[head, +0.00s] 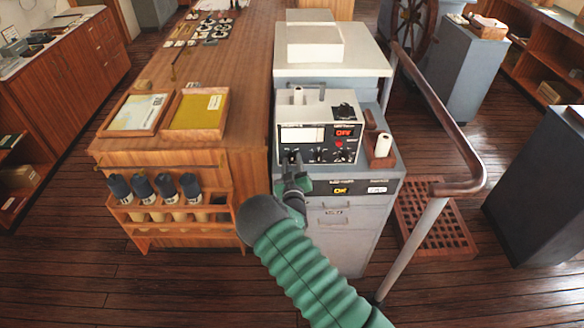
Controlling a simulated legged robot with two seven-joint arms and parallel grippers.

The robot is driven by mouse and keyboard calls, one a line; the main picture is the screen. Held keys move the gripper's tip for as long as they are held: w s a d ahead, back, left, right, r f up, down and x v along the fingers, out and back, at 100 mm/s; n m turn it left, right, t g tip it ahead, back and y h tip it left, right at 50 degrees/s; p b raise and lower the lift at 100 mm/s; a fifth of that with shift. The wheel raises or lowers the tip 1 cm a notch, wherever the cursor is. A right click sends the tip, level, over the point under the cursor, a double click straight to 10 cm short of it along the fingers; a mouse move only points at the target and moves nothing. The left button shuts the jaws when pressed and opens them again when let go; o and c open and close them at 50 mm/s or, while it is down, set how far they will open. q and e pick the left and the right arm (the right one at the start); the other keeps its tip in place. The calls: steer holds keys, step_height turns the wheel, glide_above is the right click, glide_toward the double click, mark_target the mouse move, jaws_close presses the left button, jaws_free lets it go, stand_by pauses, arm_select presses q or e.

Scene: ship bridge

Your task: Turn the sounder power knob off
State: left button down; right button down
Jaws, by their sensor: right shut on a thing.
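The sounder (344,109) is a pale box with a dark front panel, standing on a grey cabinet (365,221). Its panel has a white window (302,135), a red-lit display (345,132) that seems to read OFF, and several small dark knobs along the lower edge. My right gripper (292,161), on a green ribbed arm, is at the panel's lower left corner. It is shut on a knob there, which its fingers mostly hide, so the knob's angle cannot be told. My left gripper is out of view.
A white roll on a wooden holder (380,153) stands right of the sounder. A handrail (442,120) runs along the cabinet's right side. A wooden chart table (235,75) with framed trays and a rack of dark-capped bottles (166,207) is at left.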

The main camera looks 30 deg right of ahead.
steer(key=n+b, duration=0.1)
steer(key=n, duration=0.1)
steer(key=n+b, duration=0.1)
steer(key=shift+f+n, duration=0.2)
steer(key=shift+n, duration=0.2)
steer(key=shift+r+n+b, duration=0.1)
steer(key=shift+n+b, duration=1.1)
steer(key=shift+n, duration=0.6)
steer(key=c, duration=1.3)
jaws_free()
steer(key=shift+o, duration=0.9)
steer(key=shift+a, duration=0.1)
steer(key=b+v, duration=0.1)
steer(key=v, duration=1)
steer(key=shift+s+a, duration=0.3)
steer(key=shift+a, duration=0.05)
